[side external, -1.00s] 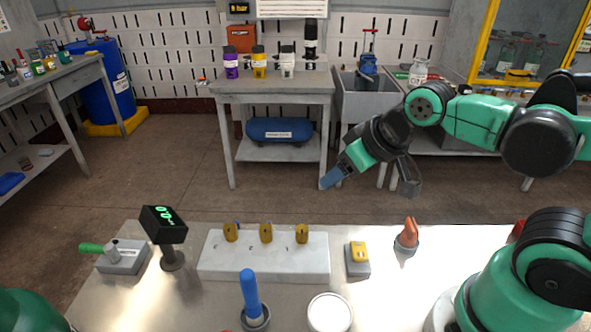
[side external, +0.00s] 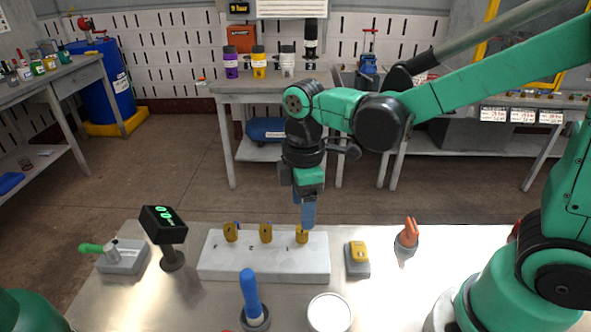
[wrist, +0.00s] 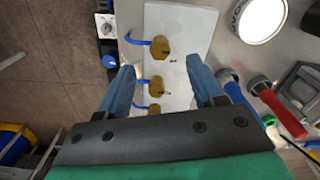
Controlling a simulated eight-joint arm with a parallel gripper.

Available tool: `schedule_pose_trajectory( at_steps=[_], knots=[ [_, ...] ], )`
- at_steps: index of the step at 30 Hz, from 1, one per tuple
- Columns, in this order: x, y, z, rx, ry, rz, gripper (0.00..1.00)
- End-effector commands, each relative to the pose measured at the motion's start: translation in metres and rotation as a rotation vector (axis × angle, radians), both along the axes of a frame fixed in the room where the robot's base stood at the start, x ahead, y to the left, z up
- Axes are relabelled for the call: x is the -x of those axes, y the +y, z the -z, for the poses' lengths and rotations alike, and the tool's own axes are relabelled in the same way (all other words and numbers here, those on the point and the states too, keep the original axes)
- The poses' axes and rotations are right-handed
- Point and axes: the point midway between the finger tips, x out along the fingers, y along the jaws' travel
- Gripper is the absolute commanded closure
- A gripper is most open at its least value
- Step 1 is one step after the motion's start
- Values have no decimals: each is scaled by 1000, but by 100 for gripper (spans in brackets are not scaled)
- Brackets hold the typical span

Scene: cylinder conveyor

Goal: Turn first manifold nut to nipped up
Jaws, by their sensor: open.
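A pale manifold block (side external: 265,268) stands on the bench with three brass nuts in a row. The first manifold nut (side external: 302,236), beside the mark 1, is at the right end in the side view. My gripper (side external: 307,226) points down right at this nut, its blue fingers partly covering it. In the wrist view my gripper (wrist: 160,68) is open, its blue fingers apart on either side of the row. The nearest-to-top nut (wrist: 160,47) lies just beyond the fingertips, and the middle nut (wrist: 157,85) lies between the fingers. Contact with a nut cannot be told.
A display on a stand (side external: 164,225) with green digits is left of the block. A blue-handled tool (side external: 249,292) and a white round container (side external: 330,313) stand in front. A yellow-topped grey block (side external: 358,259) and an orange-handled tool (side external: 407,236) are to the right.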

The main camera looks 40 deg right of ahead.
Motion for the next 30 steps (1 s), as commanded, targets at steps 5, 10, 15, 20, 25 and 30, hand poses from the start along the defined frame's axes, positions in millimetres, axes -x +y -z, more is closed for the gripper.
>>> schedule_pose_trajectory(
  at_steps=[5,10,15,20,25,30],
  knots=[
    [0,0,21,0,-1,2,39],
    [0,0,39,-1,-3,3,39],
    [0,0,48,-1,-3,4,39],
    [0,0,48,0,-4,4,39],
    [0,0,48,0,-4,4,59],
    [0,0,48,0,-4,4,100]
  ],
)
